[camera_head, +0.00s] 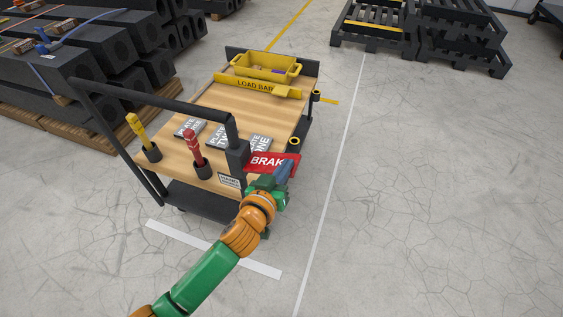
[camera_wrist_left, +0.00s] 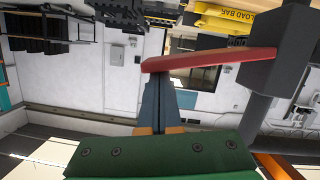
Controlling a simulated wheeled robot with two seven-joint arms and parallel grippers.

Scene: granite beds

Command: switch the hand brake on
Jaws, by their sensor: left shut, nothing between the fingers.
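The hand brake is a red lever plate lettered "BRAK" (camera_head: 266,161), sticking out to the right from a dark post (camera_head: 237,158) at the cart's near right corner. It also shows in the left wrist view as a red bar (camera_wrist_left: 208,59) joined to a dark block. My left gripper (camera_head: 286,168) is shut and empty at the right end of the red plate, covering its last letter. In the left wrist view its fingers (camera_wrist_left: 166,82) lie together, tips at the bar's edge. I cannot tell if they touch it. My right gripper is not in view.
The wooden-topped cart (camera_head: 215,93) carries a yellow bin (camera_head: 265,68), a yellow load bar (camera_head: 257,86), plates and red (camera_head: 193,148) and yellow (camera_head: 137,127) handles. Granite blocks (camera_head: 115,45) stand left, dark pallets (camera_head: 455,35) at back right. Floor right of the cart is clear.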

